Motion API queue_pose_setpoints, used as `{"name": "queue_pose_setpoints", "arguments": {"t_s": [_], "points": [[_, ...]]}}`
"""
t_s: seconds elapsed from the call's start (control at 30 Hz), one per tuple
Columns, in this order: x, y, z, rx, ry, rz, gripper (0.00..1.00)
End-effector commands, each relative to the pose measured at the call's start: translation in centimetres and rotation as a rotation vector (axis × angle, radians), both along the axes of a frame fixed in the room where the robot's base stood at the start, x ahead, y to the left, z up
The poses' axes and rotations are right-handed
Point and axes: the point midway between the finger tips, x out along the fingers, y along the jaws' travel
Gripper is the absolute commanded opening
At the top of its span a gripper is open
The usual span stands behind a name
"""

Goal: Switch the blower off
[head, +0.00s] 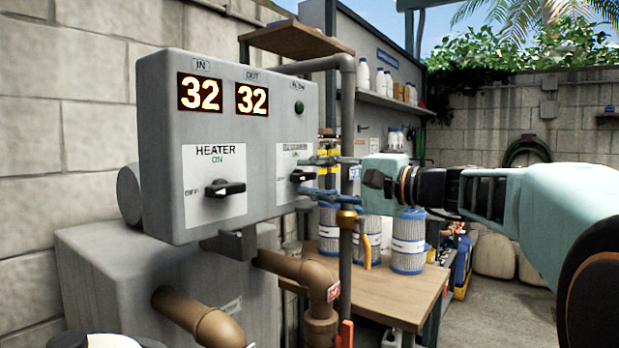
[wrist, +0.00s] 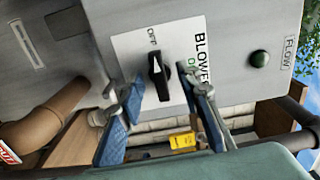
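The blower knob (wrist: 160,76) is a black bar handle on a white label on the grey control box (head: 160,120). In the wrist view its bar points roughly towards the word OFF, and BLOWER is printed to its right with green lettering beside it. In the head view the knob (head: 298,176) sits right of the heater knob, its bar lying about level. My gripper (head: 309,177) is open at the knob, one finger above and one below it. In the wrist view the blue-padded fingers stand on either side of the knob, with visible gaps. Contact cannot be told.
The heater knob (head: 224,188) is on the same panel, under two displays (head: 225,97) reading 32. A vertical grey pipe (head: 347,130) stands close behind my fingers. A wooden bench (head: 385,290) with filter cartridges (head: 408,240) is below. Brown pipes (head: 200,318) run under the box.

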Motion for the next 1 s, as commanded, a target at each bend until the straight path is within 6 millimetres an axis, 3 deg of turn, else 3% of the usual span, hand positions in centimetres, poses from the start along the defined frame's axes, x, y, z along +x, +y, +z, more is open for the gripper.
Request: {"name": "queue_pose_setpoints", "arguments": {"t_s": [0.17,0.6,1.0], "points": [[-0.4,-0.8,-0.1,0.000,-0.001,-0.003,0.32],[-3.6,-5.5,-0.1,0.000,0.000,-0.002,0.32],[-3.8,-5.8,-0.1,-0.007,-0.003,-0.002,0.32]]}}
